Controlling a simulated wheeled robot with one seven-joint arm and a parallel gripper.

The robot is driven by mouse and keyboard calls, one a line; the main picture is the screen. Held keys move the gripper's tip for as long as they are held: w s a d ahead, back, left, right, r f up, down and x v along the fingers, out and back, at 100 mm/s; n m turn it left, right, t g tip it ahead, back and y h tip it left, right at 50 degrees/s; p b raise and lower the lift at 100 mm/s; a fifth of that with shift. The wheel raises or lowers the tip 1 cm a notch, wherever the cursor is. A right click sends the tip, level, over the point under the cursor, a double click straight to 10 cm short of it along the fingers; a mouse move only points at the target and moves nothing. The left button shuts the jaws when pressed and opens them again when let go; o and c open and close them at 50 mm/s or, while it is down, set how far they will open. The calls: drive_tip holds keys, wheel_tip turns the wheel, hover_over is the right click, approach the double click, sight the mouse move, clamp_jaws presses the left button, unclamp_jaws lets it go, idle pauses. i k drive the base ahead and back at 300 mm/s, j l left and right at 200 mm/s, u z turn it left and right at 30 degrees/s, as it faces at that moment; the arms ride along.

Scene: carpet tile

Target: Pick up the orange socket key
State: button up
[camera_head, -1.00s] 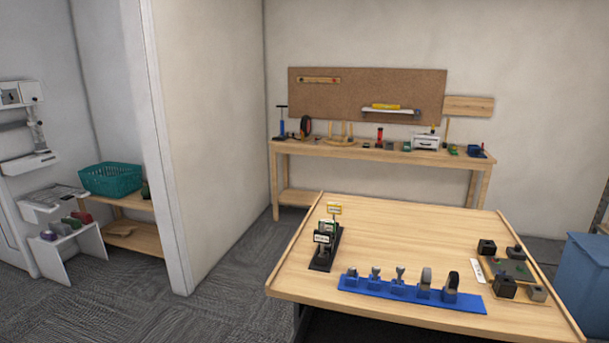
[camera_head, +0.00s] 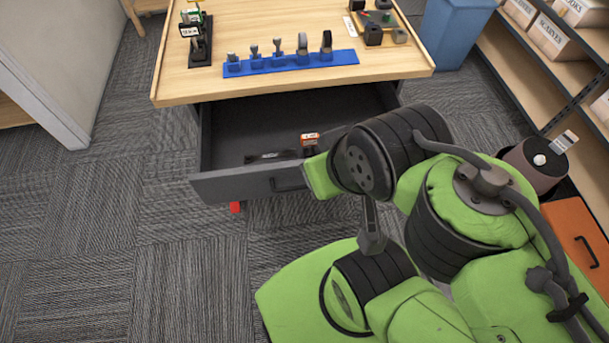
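A small orange object with a dark part (camera_head: 310,141) shows inside the open dark drawer (camera_head: 240,186) under the wooden table. It is too small to tell for certain whether it is the orange socket key. A flat black item (camera_head: 271,156) lies left of it in the drawer. My green and black arm reaches over the right front of the drawer and hides part of its inside. My gripper's fingers do not show.
The wooden table (camera_head: 215,72) carries a blue rack of tools (camera_head: 290,63), a black stand (camera_head: 198,48) and dark blocks (camera_head: 374,36). A small red object (camera_head: 235,207) shows below the drawer front. Shelves with boxes (camera_head: 557,45) stand right. Carpet at left is clear.

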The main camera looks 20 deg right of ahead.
sight(307, 140)
drive_tip(key=i+l+z, duration=0.15)
drive_tip(key=l, duration=0.25)
drive_tip(key=i+l+z, duration=0.1)
drive_tip(key=l, duration=0.3)
drive_tip(key=i+l+z, duration=0.15)
drive_tip(key=l, duration=0.25)
drive_tip(key=i+l+z, duration=0.15)
drive_tip(key=l, duration=0.25)
